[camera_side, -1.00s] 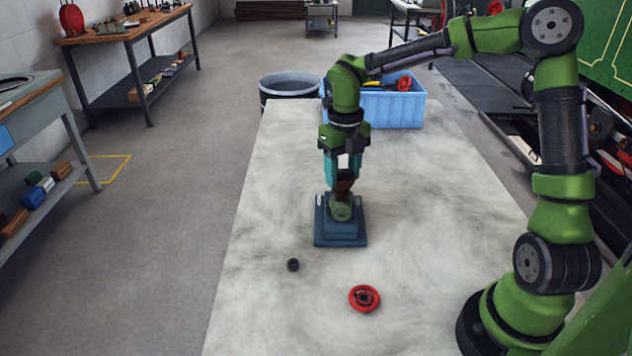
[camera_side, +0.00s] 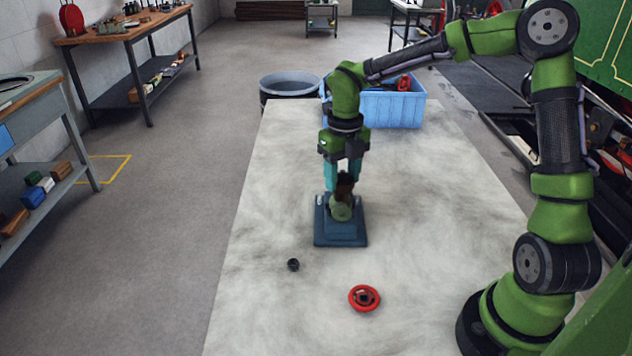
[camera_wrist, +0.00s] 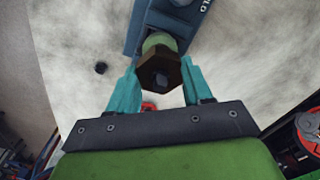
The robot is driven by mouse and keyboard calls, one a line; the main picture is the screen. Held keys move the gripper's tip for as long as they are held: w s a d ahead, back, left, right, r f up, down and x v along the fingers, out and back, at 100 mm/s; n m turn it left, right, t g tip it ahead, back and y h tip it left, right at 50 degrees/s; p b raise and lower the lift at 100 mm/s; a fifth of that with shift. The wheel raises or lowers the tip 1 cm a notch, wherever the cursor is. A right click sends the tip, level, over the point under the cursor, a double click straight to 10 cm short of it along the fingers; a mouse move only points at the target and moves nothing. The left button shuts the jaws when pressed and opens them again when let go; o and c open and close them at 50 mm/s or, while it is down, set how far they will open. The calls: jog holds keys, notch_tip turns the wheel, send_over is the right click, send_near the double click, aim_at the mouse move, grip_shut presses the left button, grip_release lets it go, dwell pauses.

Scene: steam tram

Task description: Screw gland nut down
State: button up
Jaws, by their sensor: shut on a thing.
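The gland nut (camera_wrist: 158,72), a dark brown hexagonal nut, sits on top of the green valve body (camera_side: 341,209). In the side view the nut (camera_side: 345,186) is partly covered by my fingers. The valve body stands upright in a blue fixture block (camera_side: 340,238) on the table. My gripper (camera_side: 343,184) points down from above and is shut on the nut, one teal finger on each side. In the wrist view my fingers (camera_wrist: 160,82) flank the nut. How far down the nut sits is hard to tell.
A small black part (camera_side: 293,265) and a red handwheel (camera_side: 364,298) lie loose on the pale table (camera_side: 430,200) in front of the fixture. A blue crate (camera_side: 397,110) with parts stands at the back, beside a grey bin (camera_side: 289,88).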

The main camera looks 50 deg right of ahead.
jog(key=shift+f, duration=0.8)
dwell(0.5)
jog(key=o, duration=0.5)
jog(key=c, duration=0.6)
jog(key=m, duration=0.6)
jog(key=m, duration=0.6)
jog(key=shift+m, duration=0.6)
jog(key=m, duration=0.4)
jog(key=shift+m, duration=0.4)
